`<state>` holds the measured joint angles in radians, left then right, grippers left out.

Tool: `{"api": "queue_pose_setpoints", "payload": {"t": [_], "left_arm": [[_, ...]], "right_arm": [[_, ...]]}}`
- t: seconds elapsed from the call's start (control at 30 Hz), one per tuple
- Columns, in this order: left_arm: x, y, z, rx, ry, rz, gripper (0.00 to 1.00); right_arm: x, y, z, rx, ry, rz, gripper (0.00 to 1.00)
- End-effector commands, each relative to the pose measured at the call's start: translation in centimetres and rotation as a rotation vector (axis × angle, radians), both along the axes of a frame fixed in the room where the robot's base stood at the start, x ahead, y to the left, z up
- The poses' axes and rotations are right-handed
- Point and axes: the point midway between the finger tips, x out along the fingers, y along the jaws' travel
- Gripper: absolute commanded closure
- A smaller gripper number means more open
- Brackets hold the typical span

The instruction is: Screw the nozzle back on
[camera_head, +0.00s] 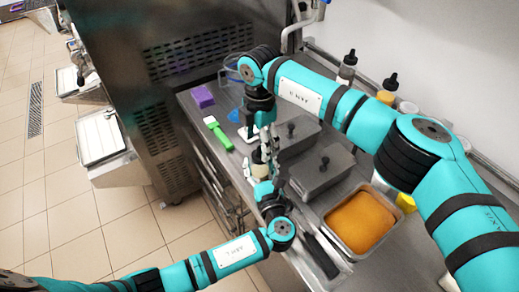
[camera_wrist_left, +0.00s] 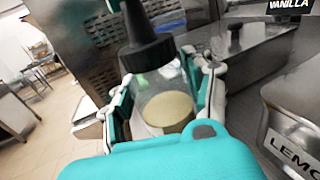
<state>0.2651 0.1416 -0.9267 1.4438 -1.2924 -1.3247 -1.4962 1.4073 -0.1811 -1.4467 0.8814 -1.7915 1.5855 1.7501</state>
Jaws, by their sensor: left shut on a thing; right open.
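My left gripper (camera_head: 262,170) is shut around a clear squeeze bottle (camera_head: 260,166) with pale cream contents. In the left wrist view the bottle (camera_wrist_left: 168,108) stands roughly upright between the fingers. A black nozzle (camera_wrist_left: 150,52) with a wide collar sits at the bottle's top; I cannot tell whether it is screwed tight. My right gripper (camera_head: 264,134) is open, pointing down just above the bottle's top. Its fingers hide most of the nozzle in the head view, and I cannot tell whether they touch it.
Lidded metal tubs (camera_head: 322,172) stand on the steel counter to the right, beside an open orange-filled pan (camera_head: 360,218). A green-handled brush (camera_head: 218,132) and purple sponge (camera_head: 202,96) lie at the left. More bottles (camera_head: 347,68) stand along the wall.

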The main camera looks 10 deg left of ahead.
Motion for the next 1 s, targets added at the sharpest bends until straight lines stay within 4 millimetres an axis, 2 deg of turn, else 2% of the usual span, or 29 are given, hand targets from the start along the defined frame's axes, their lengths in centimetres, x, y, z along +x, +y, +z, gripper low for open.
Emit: {"api": "queue_pose_setpoints", "payload": {"t": [0.1,0.33,0.5,0.77,0.8,1.0], "left_arm": [[0.0,0.0,0.0,0.000,0.001,0.000,1.00],[0.0,0.0,-0.1,0.000,0.001,0.000,1.00],[0.0,0.0,0.0,0.000,0.001,0.000,1.00],[0.0,0.0,0.0,0.000,0.001,0.000,1.00],[0.0,0.0,0.0,0.000,0.001,0.000,0.46],[0.0,0.0,0.0,0.001,0.000,0.000,0.20]], "right_arm": [[0.1,0.0,2.8,0.000,-0.004,-0.001,0.31],[0.1,0.0,6.6,-0.001,-0.002,-0.002,0.31],[0.0,0.0,7.7,0.000,0.000,-0.002,0.31],[0.0,0.0,7.8,-0.001,0.001,-0.001,0.31],[0.0,0.0,7.8,0.000,0.000,-0.001,0.31],[0.0,0.0,7.8,-0.001,0.001,-0.001,0.31]]}}
